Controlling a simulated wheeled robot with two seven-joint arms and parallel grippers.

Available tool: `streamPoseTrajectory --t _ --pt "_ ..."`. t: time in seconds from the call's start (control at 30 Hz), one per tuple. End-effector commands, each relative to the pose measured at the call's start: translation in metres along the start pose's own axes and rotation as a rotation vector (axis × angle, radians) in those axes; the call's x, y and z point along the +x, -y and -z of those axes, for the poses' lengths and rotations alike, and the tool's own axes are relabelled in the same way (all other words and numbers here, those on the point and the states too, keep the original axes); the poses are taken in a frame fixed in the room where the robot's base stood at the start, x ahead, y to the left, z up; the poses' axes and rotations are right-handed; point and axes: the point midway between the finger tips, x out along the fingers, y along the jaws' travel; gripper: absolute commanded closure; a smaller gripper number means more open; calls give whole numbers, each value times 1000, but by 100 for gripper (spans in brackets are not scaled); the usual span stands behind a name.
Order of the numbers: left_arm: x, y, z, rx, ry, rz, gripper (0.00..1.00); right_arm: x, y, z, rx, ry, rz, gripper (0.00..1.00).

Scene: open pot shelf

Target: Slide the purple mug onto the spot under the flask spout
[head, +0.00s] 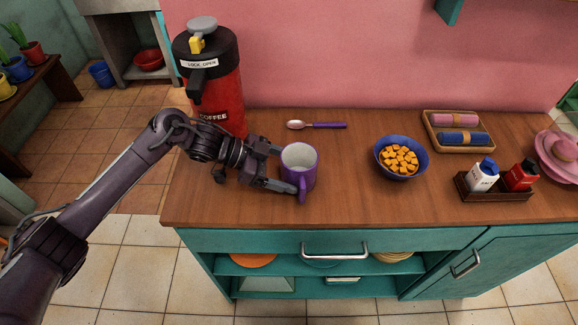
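The purple mug (311,177) stands upright on the wooden counter, its pale inside showing and its handle facing the front edge. The red coffee flask (226,100) with a black top stands at the counter's back left, behind and left of the mug. Its black spout (197,83) points toward the front left. My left gripper (286,170) is at the mug's left side with its fingers apart, one finger toward the back and one toward the front near the handle. I cannot tell whether the fingers touch the mug. The spot under the spout is hidden by my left arm. My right gripper is not in view.
A spoon (318,125) lies behind the mug. The counter between mug and bowl is clear.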

Motion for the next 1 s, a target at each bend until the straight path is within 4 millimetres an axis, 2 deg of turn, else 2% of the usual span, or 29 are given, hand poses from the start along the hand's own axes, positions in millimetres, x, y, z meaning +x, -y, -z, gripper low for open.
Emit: streamPoseTrajectory --t 0.27,1.0 --pt "-4 0 -2 -1 1 0 37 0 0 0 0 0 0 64" --pt "-50 5 -28 -1 2 2 37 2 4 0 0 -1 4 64"
